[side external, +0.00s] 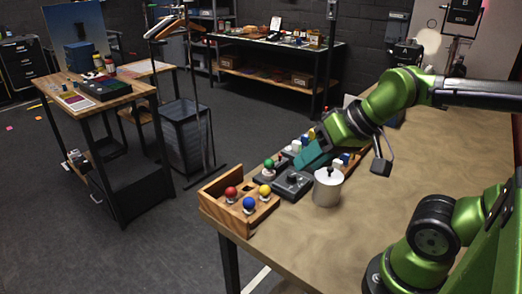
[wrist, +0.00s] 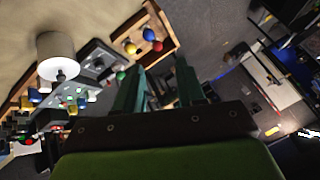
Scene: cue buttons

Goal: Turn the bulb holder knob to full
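A dark grey box (side external: 292,185) with a black knob (side external: 292,177) on top stands near the table's left end. It also shows in the wrist view (wrist: 100,63). Next to it a green bulb (side external: 269,163) sits upright on another dark base (side external: 266,179); the bulb also shows in the wrist view (wrist: 121,75). Which base is the bulb holder is not clear, and the knob's setting is too small to read. My gripper (side external: 312,156), with teal fingers, is above and behind these boxes. In the wrist view its fingers (wrist: 160,65) are apart with nothing between them.
A wooden tray (side external: 240,222) with red, yellow and blue bulbs stands at the table corner. A silver-white canister (side external: 327,188) with a black top knob stands right of the grey box. Several small coloured parts (wrist: 60,97) lie behind. The table's right front is clear.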

